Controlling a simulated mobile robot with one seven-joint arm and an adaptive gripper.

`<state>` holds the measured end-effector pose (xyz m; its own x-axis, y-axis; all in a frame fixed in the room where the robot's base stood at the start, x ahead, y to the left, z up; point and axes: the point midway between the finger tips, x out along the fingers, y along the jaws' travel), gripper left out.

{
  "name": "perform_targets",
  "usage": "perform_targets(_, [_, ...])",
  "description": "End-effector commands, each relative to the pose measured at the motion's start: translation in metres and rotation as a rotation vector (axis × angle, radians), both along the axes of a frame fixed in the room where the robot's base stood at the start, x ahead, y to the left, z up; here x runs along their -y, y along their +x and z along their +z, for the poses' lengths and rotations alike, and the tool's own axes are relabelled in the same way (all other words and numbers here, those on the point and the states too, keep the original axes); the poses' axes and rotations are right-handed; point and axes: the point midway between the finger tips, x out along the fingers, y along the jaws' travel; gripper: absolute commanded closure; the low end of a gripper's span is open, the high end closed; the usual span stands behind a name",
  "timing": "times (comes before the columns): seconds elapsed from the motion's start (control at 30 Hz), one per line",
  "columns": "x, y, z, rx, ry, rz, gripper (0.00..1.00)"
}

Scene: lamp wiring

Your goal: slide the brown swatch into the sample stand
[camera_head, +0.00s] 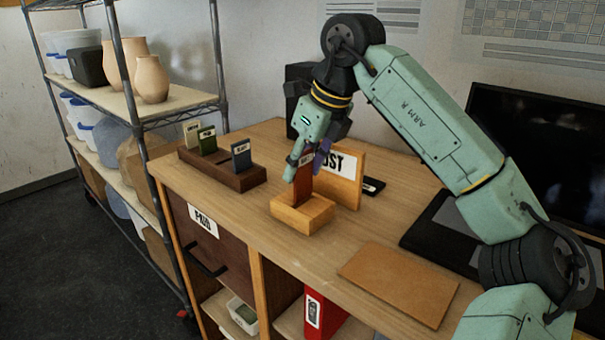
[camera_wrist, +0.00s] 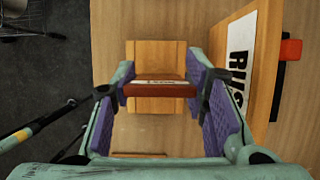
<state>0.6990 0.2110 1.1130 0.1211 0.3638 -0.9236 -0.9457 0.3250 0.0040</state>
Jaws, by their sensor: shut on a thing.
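The brown swatch (camera_head: 302,188) is held upright in my gripper (camera_head: 307,162), above the light wooden sample stand (camera_head: 316,216) on the desk. Its lower end meets the top of the stand in the head view; I cannot tell whether it is in the slot or just above it. In the wrist view the swatch (camera_wrist: 160,90) lies edge-on between the purple pads of my gripper (camera_wrist: 163,92). The stand (camera_wrist: 155,55) shows beyond and below it, with its slot hidden.
A wooden board with a white label reading partly "UST" (camera_head: 346,169) stands close behind the stand. A dark rack (camera_head: 236,180) holds cream, green and blue swatches at left. A brown mat (camera_head: 400,283) lies at front right, near a dark monitor (camera_head: 545,150).

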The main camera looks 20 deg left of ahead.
Motion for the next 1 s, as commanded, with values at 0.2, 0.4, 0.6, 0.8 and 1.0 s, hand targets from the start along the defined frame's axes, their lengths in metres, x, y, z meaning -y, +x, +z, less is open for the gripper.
perform_targets(0.2, [0.005, 0.006, -0.034, -0.003, 0.0, -0.006, 0.92])
perform_targets(0.4, [0.006, 0.007, -0.032, -0.001, -0.001, -0.007, 0.92])
perform_targets(0.6, [0.007, 0.007, -0.036, -0.001, -0.001, -0.007, 0.92])
perform_targets(0.8, [0.006, 0.007, -0.035, -0.001, -0.001, -0.007, 0.48])
perform_targets(1.0, [0.006, 0.007, -0.035, -0.001, 0.0, -0.007, 0.39])
